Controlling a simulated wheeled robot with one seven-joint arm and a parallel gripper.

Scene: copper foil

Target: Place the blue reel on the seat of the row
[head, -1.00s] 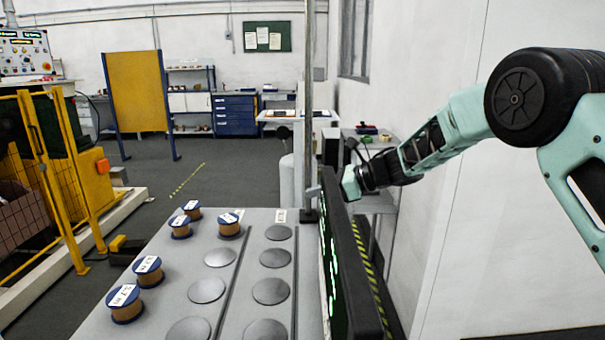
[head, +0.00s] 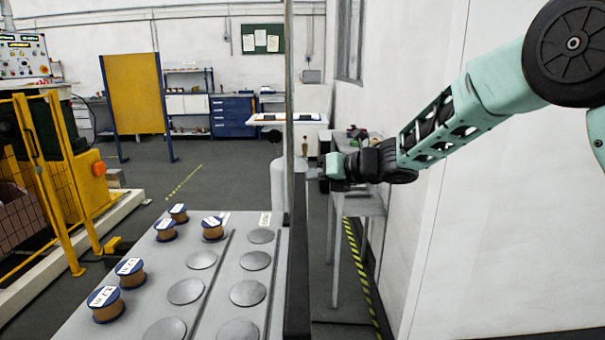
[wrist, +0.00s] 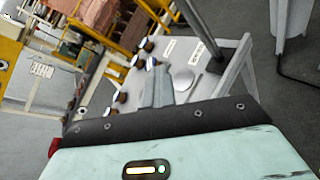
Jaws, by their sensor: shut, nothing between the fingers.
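Several blue-rimmed reels with copper-coloured winding and white labels stand on the grey table (head: 140,262). Two more stand at the far left, one (head: 165,231) and another (head: 178,214). A further reel (head: 213,229) stands at the far end of the left row of round grey seats (head: 186,291). The right row has bare seats (head: 248,292). My gripper (head: 314,173) is shut and empty, right of the table beyond the post. Its fingers (wrist: 158,86) also show in the wrist view, with reels beyond.
A grey post (head: 289,120) and a dark edge-on panel (head: 298,270) stand at the table's right edge, between the seats and my arm. A side bench (head: 358,204) stands along the right wall. Yellow fencing (head: 48,180) is at left.

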